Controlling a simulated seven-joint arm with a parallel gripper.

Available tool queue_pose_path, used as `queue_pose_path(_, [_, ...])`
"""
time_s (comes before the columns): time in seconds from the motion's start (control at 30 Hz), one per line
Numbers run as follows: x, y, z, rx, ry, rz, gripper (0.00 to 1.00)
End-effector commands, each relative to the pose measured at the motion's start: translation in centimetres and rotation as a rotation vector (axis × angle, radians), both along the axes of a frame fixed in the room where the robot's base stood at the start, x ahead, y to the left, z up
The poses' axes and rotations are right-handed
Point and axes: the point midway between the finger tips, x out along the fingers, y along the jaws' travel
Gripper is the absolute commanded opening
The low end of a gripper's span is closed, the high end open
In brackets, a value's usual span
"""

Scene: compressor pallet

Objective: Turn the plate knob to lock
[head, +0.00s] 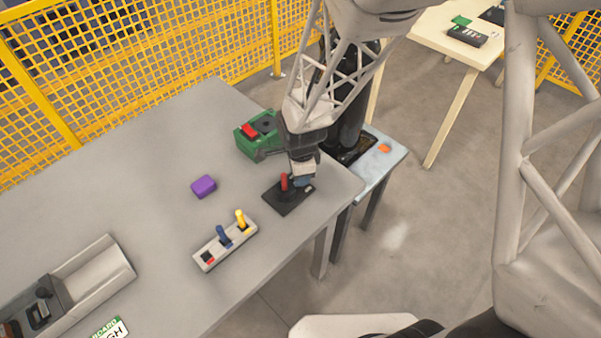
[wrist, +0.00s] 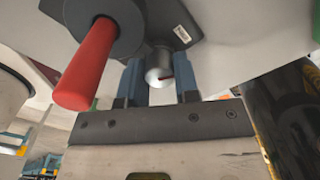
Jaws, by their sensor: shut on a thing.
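The dark plate (head: 287,200) lies near the right edge of the grey table, with a red handle (head: 284,183) standing up from it. In the wrist view the dark plate (wrist: 165,20) carries a white label, the red handle (wrist: 88,65) and a small round silver knob (wrist: 158,66) with a reddish mark on its face. My gripper (wrist: 158,84) has its two blue fingers on either side of the knob and is shut on it. In the head view my gripper (head: 303,178) is just behind the red handle and hides the knob.
A grey box (head: 222,247) with blue and yellow levers stands front-left of the plate. A purple block (head: 203,187) lies to the left. A green device (head: 247,140) with a red part sits behind, close to my arm. Bare table lies between them.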

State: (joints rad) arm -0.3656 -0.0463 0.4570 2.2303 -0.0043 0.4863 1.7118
Motion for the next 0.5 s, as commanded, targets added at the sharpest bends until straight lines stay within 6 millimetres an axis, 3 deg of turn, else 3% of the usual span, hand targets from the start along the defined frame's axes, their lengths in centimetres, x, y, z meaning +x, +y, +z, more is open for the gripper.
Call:
queue_pose_path(0.33, [0.01, 0.00, 0.04, 0.000, 0.000, -0.014, 0.06])
queue_pose_path(0.37, [0.01, 0.00, 0.04, 0.000, 0.000, -0.013, 0.34])
queue_pose_path(0.5, [0.01, 0.00, 0.03, 0.000, 0.000, -0.013, 0.55])
